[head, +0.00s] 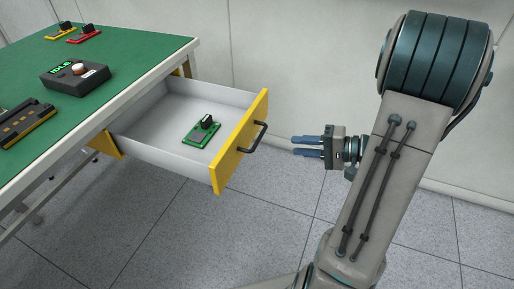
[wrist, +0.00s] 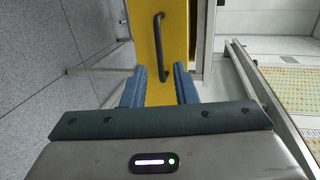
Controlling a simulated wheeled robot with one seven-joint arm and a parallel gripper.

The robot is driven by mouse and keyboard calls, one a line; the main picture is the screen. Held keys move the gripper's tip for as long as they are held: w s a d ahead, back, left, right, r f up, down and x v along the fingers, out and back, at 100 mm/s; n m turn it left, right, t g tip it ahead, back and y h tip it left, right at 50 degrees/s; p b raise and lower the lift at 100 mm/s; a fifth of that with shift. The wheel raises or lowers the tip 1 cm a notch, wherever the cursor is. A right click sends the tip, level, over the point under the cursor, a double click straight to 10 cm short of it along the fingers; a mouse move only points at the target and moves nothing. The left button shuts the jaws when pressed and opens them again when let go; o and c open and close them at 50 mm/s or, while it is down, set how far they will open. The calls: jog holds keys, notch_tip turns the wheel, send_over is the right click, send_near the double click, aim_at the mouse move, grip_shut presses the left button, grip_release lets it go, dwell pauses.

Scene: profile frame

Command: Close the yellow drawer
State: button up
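The yellow drawer (head: 240,140) is pulled far out from under the green-topped table. It has a yellow front, white inner walls and a black bar handle (head: 253,137). A small green board with a black part (head: 203,130) lies inside it. My gripper (head: 293,146) is in front of the drawer, to the right of the handle, with a gap between them. Its blue fingers are apart and empty. In the wrist view the drawer front (wrist: 160,45) and its handle (wrist: 157,46) are ahead of my gripper (wrist: 161,78), with the handle just beyond the fingertips.
The green table (head: 120,60) holds a dark box with a green display (head: 75,77), a black and yellow device (head: 24,122), and small red (head: 84,34) and yellow (head: 61,30) items at the back. The tiled floor in front of the drawer is clear.

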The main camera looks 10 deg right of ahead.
aim_at(258, 139)
jog(key=shift+t, duration=0.5)
jog(key=x, duration=0.9)
jog(key=b+x, duration=0.1)
jog(key=x, duration=0.3)
jog(key=shift+w+d+f, duration=0.25)
jog(key=shift+w+f, duration=0.2)
grip_shut()
